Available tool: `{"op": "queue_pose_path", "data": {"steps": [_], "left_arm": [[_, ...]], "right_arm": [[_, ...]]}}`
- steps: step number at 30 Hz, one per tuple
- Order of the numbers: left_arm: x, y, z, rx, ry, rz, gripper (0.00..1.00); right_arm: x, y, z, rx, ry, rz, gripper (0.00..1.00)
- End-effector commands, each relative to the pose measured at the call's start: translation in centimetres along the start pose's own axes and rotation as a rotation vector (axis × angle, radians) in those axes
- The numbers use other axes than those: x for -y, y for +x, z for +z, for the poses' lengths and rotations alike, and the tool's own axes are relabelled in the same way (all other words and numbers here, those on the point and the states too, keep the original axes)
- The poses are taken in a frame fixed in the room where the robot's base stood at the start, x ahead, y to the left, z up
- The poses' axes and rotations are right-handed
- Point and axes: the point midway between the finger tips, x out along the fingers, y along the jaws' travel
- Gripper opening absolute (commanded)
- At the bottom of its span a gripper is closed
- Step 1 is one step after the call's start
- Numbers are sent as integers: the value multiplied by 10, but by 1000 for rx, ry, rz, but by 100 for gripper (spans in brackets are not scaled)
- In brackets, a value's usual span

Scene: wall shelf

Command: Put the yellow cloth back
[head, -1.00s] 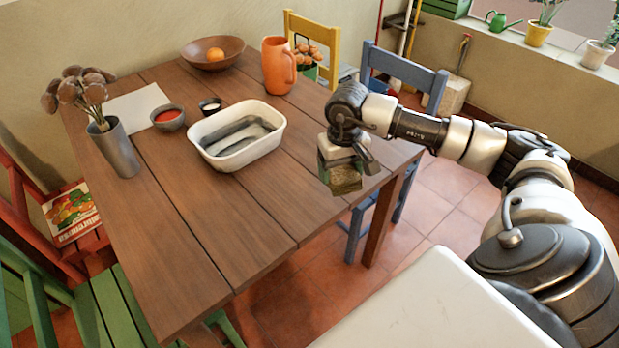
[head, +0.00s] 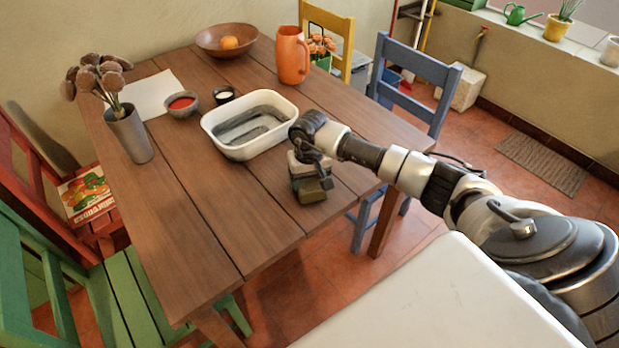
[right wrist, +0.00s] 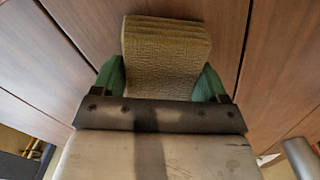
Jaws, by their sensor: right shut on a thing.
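The yellow cloth (right wrist: 167,55) is a folded, ribbed, olive-yellow block in the right wrist view. It also shows in the head view (head: 312,191), low under my gripper. My right gripper (head: 311,178) is shut on the cloth, with its green fingers on either side of it in the right wrist view (right wrist: 165,82). The cloth is over the wooden table (head: 215,225), right of and in front of the white basin (head: 222,146). I cannot tell whether it touches the tabletop. My left gripper is not in view.
The table's front part is clear.

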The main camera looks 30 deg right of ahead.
Motion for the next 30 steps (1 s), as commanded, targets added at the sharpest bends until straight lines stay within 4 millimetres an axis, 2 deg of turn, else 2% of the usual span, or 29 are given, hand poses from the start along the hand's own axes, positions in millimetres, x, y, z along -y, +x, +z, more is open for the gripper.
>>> {"op": "queue_pose_path", "data": {"steps": [8,9,14,25,30], "left_arm": [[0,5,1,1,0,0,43],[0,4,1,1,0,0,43],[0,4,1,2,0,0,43],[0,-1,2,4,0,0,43],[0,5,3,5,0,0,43]], "right_arm": [[0,4,0,-1,0,0,48],[0,3,0,0,1,0,77],[0,2,0,0,1,0,99],[0,-5,-1,-2,0,-1,99],[-1,-34,-2,-7,0,0,99]]}}
